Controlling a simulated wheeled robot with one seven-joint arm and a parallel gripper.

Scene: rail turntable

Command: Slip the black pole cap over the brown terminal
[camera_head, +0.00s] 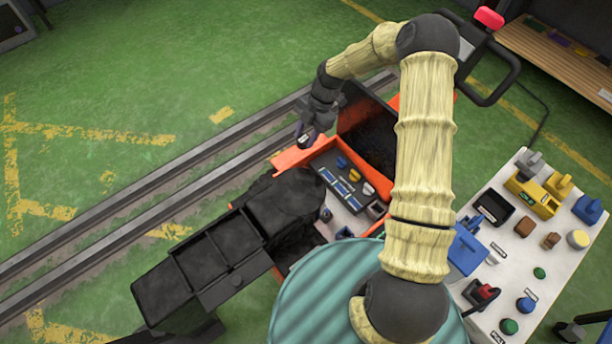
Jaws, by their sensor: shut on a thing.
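My gripper (304,140) is near the upper middle of the head view, over the left edge of the open orange case. It is shut on a small dark thing at its tips. This may be the black pole cap, but it is too small to be sure. Two small brown blocks stand on the white table at the right, one nearer the middle (526,225) and one to its right (550,240). I cannot tell whether either is the brown terminal. My gripper is far to the left of them and not touching them.
The orange case (300,155) holds a dark panel (350,186) with blue strips and small blue, yellow and red pieces. Black open trays (205,262) lie at its lower left. The white table (508,262) carries several coloured parts. Rails (150,208) cross the green floor.

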